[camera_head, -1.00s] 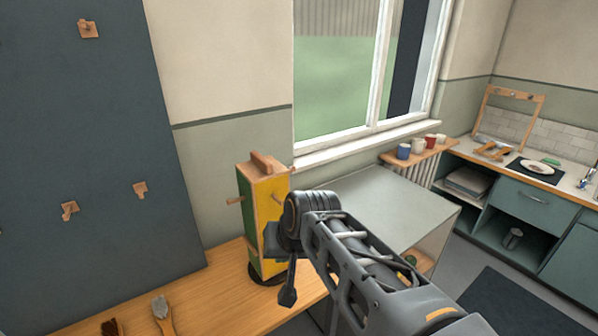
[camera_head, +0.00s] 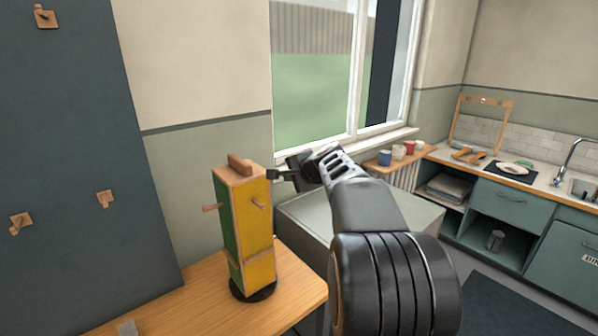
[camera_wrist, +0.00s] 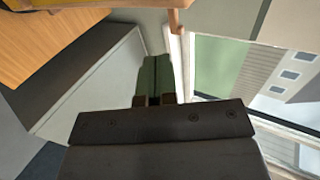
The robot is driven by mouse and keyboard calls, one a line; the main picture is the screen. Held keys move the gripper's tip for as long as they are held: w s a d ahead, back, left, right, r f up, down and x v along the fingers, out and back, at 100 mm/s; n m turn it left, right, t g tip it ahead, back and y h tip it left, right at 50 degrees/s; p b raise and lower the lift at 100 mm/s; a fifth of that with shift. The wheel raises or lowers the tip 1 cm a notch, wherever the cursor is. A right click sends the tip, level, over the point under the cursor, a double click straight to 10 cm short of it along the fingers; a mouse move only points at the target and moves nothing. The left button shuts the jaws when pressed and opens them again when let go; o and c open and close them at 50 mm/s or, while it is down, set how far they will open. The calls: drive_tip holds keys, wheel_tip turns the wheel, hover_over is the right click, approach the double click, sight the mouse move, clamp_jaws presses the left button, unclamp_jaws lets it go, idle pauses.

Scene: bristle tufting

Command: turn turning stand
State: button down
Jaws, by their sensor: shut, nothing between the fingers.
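The turning stand (camera_head: 258,235) is a tall block with a green side, a yellow side and a wooden top handle. It stands upright on a round black base on the wooden bench. Wooden pegs stick out from its sides. My gripper (camera_head: 273,174) is shut and empty, at the upper right of the stand, close to its top edge; I cannot tell whether it touches. In the wrist view my gripper (camera_wrist: 155,60) shows its fingers together, with a wooden peg (camera_wrist: 175,18) ahead and a yellow piece of the stand (camera_wrist: 40,4) at the upper left.
The wooden bench (camera_head: 190,302) is under the stand. A grey cabinet top (camera_head: 305,212) and the window (camera_head: 320,90) are behind my arm. A dark wall board (camera_head: 60,120) with pegs is at left. Mugs (camera_head: 397,152) stand on a shelf by the kitchen counter.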

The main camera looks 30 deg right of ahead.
drive_tip(key=shift+w+a+f+p, duration=0.15)
drive_tip(key=shift+w+p, duration=0.15)
drive_tip(key=shift+w, duration=0.6)
drive_tip(key=shift+w+a+f+p, duration=0.15)
drive_tip(key=shift+w+p, duration=0.2)
drive_tip(key=shift+w, duration=0.6)
drive_tip(key=shift+w+a+f+p, duration=0.15)
drive_tip(key=shift+w+p, duration=0.15)
drive_tip(key=shift+w, duration=0.6)
drive_tip(key=shift+w, duration=0.1)
